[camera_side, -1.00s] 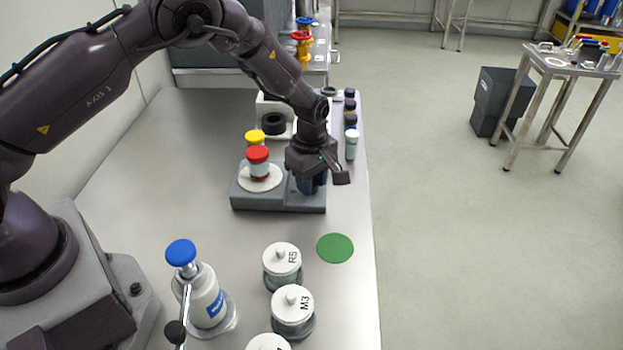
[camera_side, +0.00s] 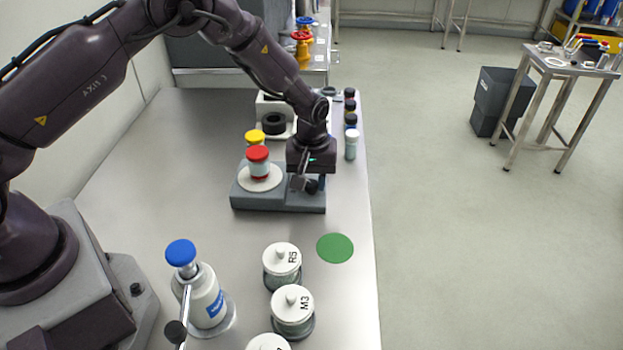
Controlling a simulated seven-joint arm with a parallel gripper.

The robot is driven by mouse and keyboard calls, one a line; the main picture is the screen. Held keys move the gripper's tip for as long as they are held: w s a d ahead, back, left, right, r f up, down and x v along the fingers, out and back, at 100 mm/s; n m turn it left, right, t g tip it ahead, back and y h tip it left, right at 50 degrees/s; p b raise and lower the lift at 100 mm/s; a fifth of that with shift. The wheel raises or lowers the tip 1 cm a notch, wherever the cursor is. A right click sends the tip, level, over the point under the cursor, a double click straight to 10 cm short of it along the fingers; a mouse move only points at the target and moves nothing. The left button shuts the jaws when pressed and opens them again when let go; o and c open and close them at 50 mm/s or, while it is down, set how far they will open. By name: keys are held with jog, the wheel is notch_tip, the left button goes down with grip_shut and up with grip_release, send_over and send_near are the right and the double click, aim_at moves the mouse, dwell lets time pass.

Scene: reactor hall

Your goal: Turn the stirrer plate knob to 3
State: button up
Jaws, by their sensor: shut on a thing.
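The stirrer plate (camera_side: 250,201) is a grey box on the metal bench, with a round white top plate (camera_side: 273,183) at its left. A red-capped jar (camera_side: 258,162) stands on the white plate. My gripper (camera_side: 309,188) points down over the right part of the stirrer plate. It is shut on the knob, which is mostly hidden by the fingers; its number marks cannot be read.
A yellow-capped jar (camera_side: 255,138) stands just behind the red one. Several small vials (camera_side: 351,144) line the right bench edge. A green disc (camera_side: 335,248), lidded jars (camera_side: 293,312) and a blue-capped bottle (camera_side: 206,296) are in front.

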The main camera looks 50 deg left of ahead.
aim_at(312, 183)
jog(key=m, duration=0.7)
jog(key=shift+r, duration=0.1)
jog(key=m, duration=0.4)
jog(key=shift+m, duration=2.1)
jog(key=o, duration=0.9)
notch_tip(312, 183, up, 13)
jog(key=shift+f, duration=0.1)
